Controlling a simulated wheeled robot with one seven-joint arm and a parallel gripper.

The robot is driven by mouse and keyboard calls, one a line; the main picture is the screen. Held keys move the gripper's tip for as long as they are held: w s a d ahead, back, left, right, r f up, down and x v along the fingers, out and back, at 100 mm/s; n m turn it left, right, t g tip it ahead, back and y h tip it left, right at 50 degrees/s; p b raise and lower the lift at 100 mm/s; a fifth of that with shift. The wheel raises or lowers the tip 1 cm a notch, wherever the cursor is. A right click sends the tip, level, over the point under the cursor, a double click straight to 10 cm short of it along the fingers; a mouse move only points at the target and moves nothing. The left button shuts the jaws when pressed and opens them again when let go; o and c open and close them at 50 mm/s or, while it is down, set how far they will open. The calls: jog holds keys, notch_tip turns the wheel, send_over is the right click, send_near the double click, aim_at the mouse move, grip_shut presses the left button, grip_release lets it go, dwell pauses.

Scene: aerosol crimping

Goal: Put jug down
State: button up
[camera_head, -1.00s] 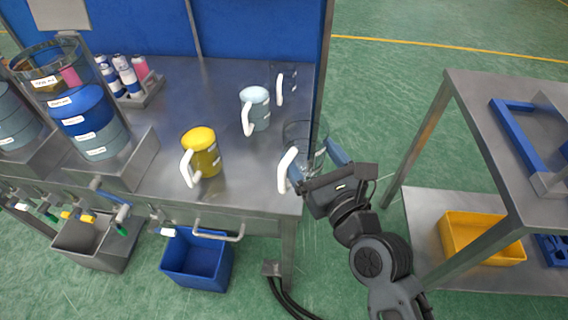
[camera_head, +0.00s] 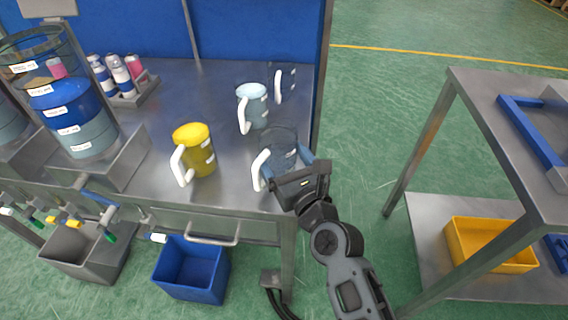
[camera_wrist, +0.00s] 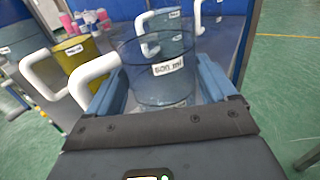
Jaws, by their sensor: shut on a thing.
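My gripper (camera_head: 289,171) is shut on a clear jug (camera_head: 277,147) with a white handle at its left. The held jug is upright over the right front part of the steel table (camera_head: 227,187); I cannot tell whether its base touches the top. In the wrist view the jug (camera_wrist: 153,70) sits between the two blue fingers and shows a "600 ml" label. A yellow jug (camera_head: 195,152) stands to its left, and a pale blue jug (camera_head: 253,108) stands behind it. Another clear jug (camera_head: 286,82) stands at the back right.
Large layered tanks (camera_head: 72,115) and a rack of small cans (camera_head: 132,97) are at the left of the table. A blue panel (camera_head: 250,32) closes the back. A blue bin (camera_head: 192,270) is below, and a steel shelf (camera_head: 500,120) stands at the right.

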jog(key=shift+f, duration=0.15)
jog(key=o, duration=1.4)
jog(key=shift+c, duration=0.2)
jog(key=shift+r, duration=0.35)
jog(key=p+v, duration=0.1)
jog(key=v, duration=1.1)
jog(key=shift+f, duration=0.2)
